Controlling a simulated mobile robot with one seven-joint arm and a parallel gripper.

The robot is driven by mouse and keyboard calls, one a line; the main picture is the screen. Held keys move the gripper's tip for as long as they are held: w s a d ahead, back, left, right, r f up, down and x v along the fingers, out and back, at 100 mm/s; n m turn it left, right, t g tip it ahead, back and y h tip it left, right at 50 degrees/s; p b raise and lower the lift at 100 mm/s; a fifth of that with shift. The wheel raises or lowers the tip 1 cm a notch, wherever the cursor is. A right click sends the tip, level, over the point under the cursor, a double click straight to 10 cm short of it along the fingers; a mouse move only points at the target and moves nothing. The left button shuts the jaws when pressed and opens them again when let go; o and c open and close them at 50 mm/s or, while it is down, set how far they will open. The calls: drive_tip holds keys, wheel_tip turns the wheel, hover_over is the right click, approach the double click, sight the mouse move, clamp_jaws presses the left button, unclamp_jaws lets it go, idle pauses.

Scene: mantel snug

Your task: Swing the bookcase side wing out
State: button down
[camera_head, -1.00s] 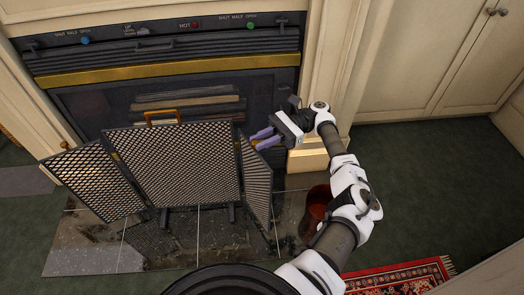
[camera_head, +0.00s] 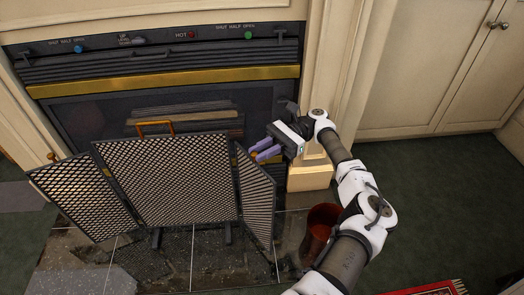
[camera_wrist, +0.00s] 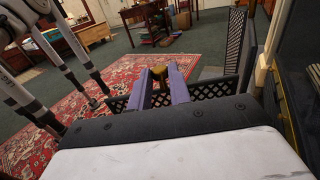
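A black mesh fire screen stands before the fireplace, with a centre panel (camera_head: 180,180) and a hinged wing on each side. The right wing (camera_head: 255,198) is angled toward me; the left wing (camera_head: 88,195) spreads outward. No bookcase is recognisable, so I cannot tell which wing is meant from that. My gripper (camera_head: 262,151) is at the top of the right wing, its purple fingers apart. In the wrist view the fingers (camera_wrist: 159,88) stand either side of a brass knob (camera_wrist: 158,72), with a slight gap seeming to show; contact is unclear.
A brass handle (camera_head: 155,127) tops the centre panel. A red-brown bucket (camera_head: 322,218) stands on the tiled hearth, below my arm. A brass-coloured box (camera_head: 310,175) stands beside the fireplace. Green carpet (camera_head: 435,200) is clear at right.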

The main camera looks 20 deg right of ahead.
drive_tip(key=c, duration=1.3)
unclamp_jaws()
wheel_tip(320, 180, up, 20)
drive_tip(key=p, duration=0.6)
drive_tip(key=shift+p, duration=0.3)
